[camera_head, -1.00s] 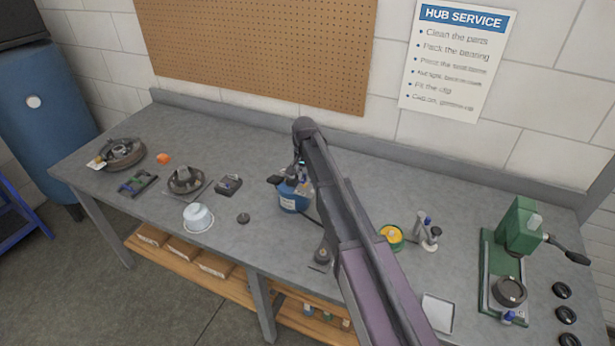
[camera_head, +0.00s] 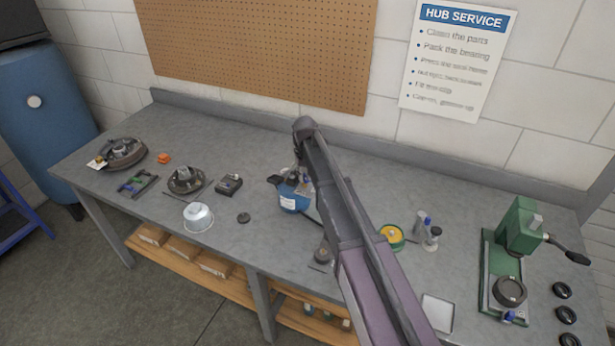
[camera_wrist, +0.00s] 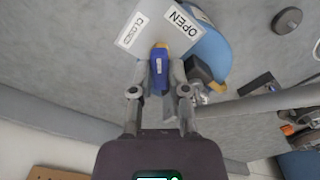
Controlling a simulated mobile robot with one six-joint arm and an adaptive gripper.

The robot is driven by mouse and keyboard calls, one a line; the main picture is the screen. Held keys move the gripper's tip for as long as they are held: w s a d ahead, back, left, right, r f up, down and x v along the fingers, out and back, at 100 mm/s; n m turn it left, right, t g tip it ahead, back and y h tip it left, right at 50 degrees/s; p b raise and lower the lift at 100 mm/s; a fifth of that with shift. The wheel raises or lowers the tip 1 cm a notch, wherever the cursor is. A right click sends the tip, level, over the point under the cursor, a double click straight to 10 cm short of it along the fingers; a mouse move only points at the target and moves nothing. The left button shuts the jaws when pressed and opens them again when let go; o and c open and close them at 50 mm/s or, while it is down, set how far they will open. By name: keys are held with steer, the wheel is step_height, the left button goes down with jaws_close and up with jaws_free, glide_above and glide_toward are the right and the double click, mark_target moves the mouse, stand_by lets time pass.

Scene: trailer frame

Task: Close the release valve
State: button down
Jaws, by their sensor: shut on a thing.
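The blue jack-like unit (camera_head: 292,198) stands on the bench, left of my arm, with its top partly hidden by my arm. My gripper (camera_wrist: 160,78) is shut on this handle, one finger on each side. Whether the handle lines up with either word cannot be told clearly. The gripper is mostly hidden in the head view.
Hub parts (camera_head: 122,152), a white cup (camera_head: 198,216) and a small dark box (camera_head: 228,185) lie to the left. A yellow-topped green tin (camera_head: 392,236) and a green press (camera_head: 519,230) stand to the right. The back of the bench is clear.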

steer(key=n, duration=0.4)
steer(key=shift+s+n, duration=0.15)
steer(key=shift+n, duration=0.25)
steer(key=n, duration=0.4)
steer(key=shift+n, duration=0.4)
steer(key=c, duration=0.6)
jaws_free()
steer(key=shift+a, duration=0.1)
steer(key=shift+r, duration=0.1)
